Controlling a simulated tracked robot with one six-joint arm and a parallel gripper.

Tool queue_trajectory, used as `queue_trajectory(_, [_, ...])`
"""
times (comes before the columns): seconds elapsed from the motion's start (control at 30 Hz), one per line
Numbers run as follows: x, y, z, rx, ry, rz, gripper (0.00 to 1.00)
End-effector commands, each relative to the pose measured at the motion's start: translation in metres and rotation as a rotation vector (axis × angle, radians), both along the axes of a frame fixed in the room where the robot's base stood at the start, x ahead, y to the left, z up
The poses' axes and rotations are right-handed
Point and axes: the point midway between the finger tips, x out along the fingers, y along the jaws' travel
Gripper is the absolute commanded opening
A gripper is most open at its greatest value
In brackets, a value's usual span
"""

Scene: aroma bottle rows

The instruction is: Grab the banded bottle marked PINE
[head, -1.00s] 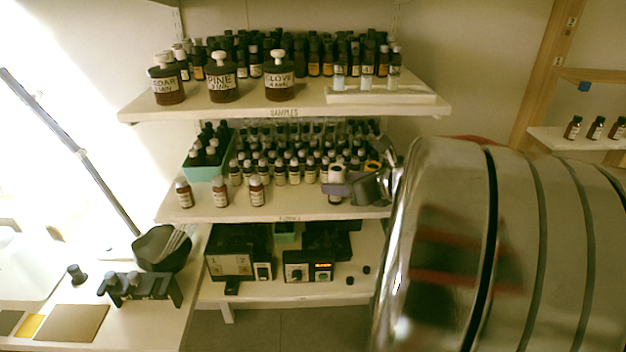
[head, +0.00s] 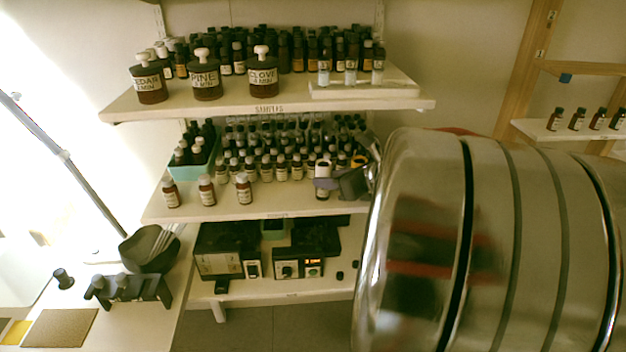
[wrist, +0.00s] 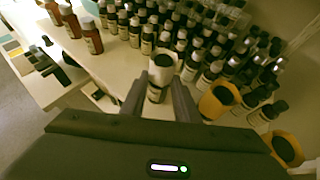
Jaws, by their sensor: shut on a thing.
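A large stoppered bottle marked PINE (head: 206,79) stands on the top shelf between those marked CEDAR (head: 149,83) and CLOVE (head: 262,76).
Many small bottles (head: 265,168) crowd close behind the held one. Three spaced bottles (head: 206,189) stand along the shelf front to the left. A teal bin (head: 190,171) holds more bottles. The top shelf (head: 190,108) overhangs.

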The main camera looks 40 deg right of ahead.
Motion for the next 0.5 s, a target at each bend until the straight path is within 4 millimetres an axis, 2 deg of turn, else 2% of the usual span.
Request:
queue_trajectory(0.27, [0.0,0.0,0.002,-0.001,-0.001,0.0,0.04])
queue_trajectory(0.5, [0.0,-0.001,0.021,-0.004,-0.002,-0.001,0.04])
